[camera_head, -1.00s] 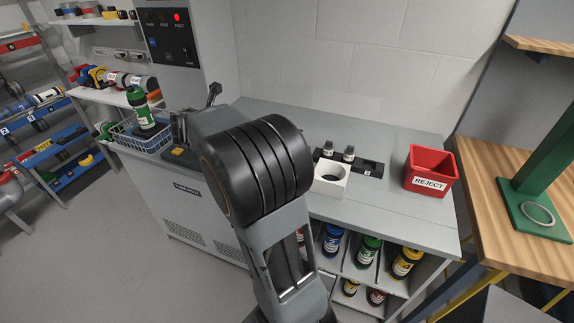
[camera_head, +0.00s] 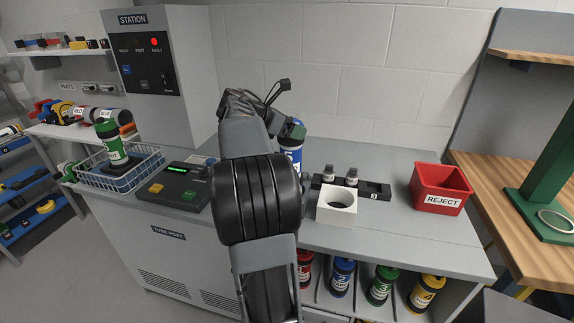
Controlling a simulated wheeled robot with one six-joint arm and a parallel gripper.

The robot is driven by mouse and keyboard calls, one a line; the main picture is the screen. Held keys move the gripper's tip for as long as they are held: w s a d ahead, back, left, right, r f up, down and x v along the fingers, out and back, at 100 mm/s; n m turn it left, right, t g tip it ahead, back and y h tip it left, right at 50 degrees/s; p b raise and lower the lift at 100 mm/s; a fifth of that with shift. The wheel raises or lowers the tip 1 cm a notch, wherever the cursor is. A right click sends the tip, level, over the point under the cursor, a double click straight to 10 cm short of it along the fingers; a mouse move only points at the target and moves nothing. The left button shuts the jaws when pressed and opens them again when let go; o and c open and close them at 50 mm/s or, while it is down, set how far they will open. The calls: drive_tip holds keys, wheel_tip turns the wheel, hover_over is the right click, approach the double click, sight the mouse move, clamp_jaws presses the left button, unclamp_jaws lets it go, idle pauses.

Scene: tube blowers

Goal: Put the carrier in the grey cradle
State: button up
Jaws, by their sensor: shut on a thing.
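My gripper (camera_head: 284,124) is up behind my arm, above the grey counter, and is partly hidden by my own wrist. I cannot clearly pick out the grey cradle; my arm covers part of the counter.
A white block with a round hole (camera_head: 337,207) and a black rack (camera_head: 373,189) stand right of the carrier. A red reject bin (camera_head: 440,188) is farther right. A wire basket (camera_head: 91,178) with a green carrier (camera_head: 111,146) and a dark control panel (camera_head: 178,190) are left.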

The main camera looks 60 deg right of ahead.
sight(291, 147)
drive_tip(key=shift+s+f+b, duration=0.1)
drive_tip(key=shift+f+b, duration=0.4)
drive_tip(key=shift+f, duration=2.75)
drive_tip(key=o, duration=1.2)
drive_tip(key=shift+f, duration=0.1)
